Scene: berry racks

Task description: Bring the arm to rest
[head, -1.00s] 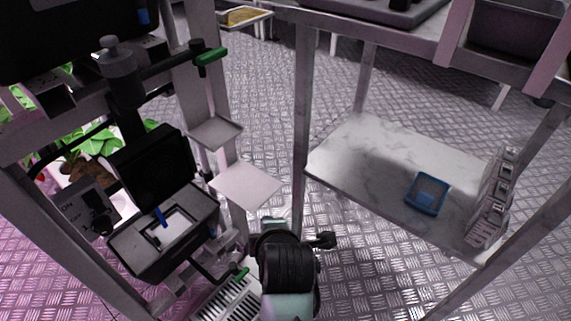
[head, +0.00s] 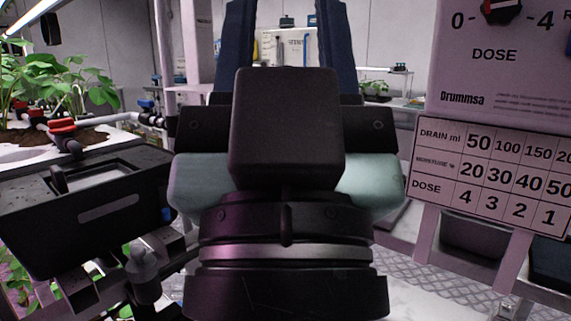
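My gripper (head: 287,22) fills the middle of the head view, close to the camera and pointing up and away. Its two dark blue fingers stand wide apart at the top, with their tips at the picture's upper edge. Only background shows between the fingers, so the gripper is open and empty. My wrist is below it, and the rest of my arm is hidden or out of view.
Berry plants (head: 75,75) on a white rack are at the left. A black open-lidded box (head: 85,215) stands at the lower left. A panel with a dose table (head: 492,178) is close at the right. A metal floor shows at the lower right.

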